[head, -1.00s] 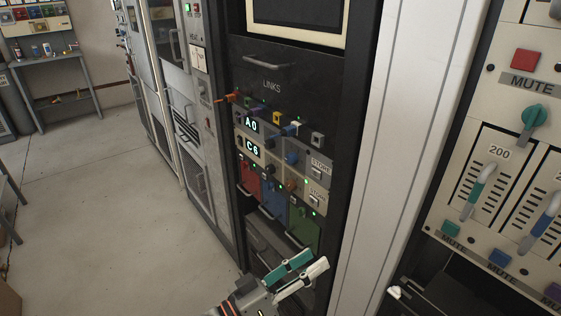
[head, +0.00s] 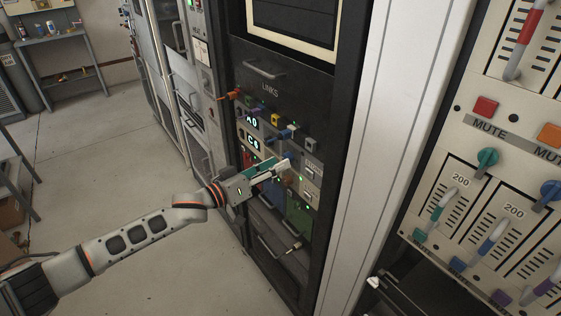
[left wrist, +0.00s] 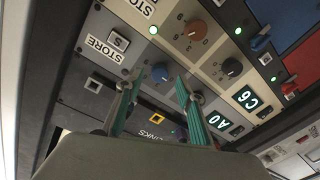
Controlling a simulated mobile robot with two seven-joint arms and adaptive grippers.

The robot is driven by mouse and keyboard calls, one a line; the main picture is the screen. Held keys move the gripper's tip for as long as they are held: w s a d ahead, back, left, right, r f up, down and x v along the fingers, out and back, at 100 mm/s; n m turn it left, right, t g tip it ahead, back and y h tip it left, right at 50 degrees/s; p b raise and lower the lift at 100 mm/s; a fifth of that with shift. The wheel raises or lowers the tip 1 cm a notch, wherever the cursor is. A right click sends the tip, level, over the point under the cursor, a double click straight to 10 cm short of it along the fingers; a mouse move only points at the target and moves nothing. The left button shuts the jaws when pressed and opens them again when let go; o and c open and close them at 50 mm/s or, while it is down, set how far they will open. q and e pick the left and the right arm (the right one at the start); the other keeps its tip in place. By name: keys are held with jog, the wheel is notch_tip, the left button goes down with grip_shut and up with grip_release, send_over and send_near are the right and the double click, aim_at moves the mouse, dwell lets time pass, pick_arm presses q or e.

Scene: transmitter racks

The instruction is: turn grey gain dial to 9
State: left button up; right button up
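In the left wrist view a dark grey dial (left wrist: 232,67) sits on the cream panel beside the C6 display (left wrist: 252,98). A second dark dial (left wrist: 197,97) on the grey panel near the A0 display (left wrist: 216,122) is partly hidden by my finger. A blue dial (left wrist: 160,72) and a brown dial (left wrist: 196,30) are beside them. I cannot read which dial is gain, or its setting. My left gripper (left wrist: 158,82) is open, its two teal fingers pointing at the panel on either side of the blue dial. In the head view this gripper (head: 280,167) covers part of the panels. My right gripper is not in view.
Coloured link plugs, such as the orange one (head: 234,94), stick out above the panels. STORE buttons (left wrist: 118,42) are close to the dials. A drawer handle (head: 265,70) protrudes above. A fader panel (head: 490,200) stands at right.

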pick_arm(q)
jog(key=shift+x, duration=1.15)
grip_shut()
